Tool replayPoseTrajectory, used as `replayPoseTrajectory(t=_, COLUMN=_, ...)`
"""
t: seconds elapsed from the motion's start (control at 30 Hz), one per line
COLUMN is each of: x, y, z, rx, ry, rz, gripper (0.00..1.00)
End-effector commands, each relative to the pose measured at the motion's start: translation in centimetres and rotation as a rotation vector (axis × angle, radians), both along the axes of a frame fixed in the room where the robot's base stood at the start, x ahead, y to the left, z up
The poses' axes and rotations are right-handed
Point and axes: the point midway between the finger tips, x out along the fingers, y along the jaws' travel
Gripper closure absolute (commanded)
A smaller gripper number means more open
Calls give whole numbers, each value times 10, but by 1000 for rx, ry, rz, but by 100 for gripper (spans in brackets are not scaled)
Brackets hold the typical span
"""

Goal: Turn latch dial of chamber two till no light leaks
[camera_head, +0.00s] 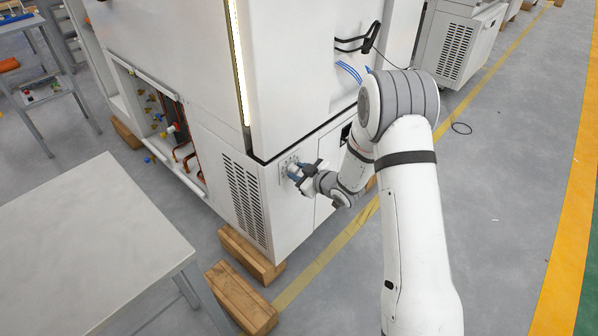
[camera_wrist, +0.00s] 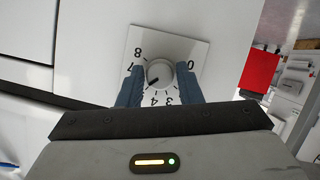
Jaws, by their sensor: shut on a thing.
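The latch dial (camera_wrist: 160,72) is a round pale knob on a white square number plate (camera_wrist: 180,45), low on the white chamber (camera_head: 300,75). My gripper (camera_wrist: 160,84) has its blue fingers shut on the dial, one on each side. The dial's dark mark points to the lower left, between the 7 and the 4; the left finger hides the numbers there. In the head view my gripper (camera_head: 296,172) is at the plate on the chamber's lower front. A bright yellowish strip of light (camera_head: 239,60) runs down the door's left edge. I cannot read a chamber number.
A grey-white table (camera_head: 90,240) stands at the lower left. Wooden blocks (camera_head: 243,300) lie under and beside the chamber's corner. An open side bay with pipes (camera_head: 172,130) is at left. Black and blue cables hang on the chamber's front. The floor at right is mostly clear.

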Motion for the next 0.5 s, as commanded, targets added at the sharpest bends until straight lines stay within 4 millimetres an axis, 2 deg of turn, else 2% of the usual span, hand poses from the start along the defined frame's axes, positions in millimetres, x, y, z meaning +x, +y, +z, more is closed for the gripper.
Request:
replayPoseTrajectory(t=0.07, x=0, y=0, z=0, rx=0, ry=0, rz=-1, gripper=91)
replayPoseTrajectory(t=0.1, x=0, y=0, z=0, rx=0, ry=0, rz=-1, gripper=65)
replayPoseTrajectory(t=0.2, x=0, y=0, z=0, rx=0, ry=0, rz=-1, gripper=57)
replayPoseTrajectory(t=0.27, x=0, y=0, z=0, rx=0, ry=0, rz=-1, gripper=53)
replayPoseTrajectory(t=0.5, x=-1, y=-1, z=1, rx=-1, ry=-1, rz=-1, gripper=53)
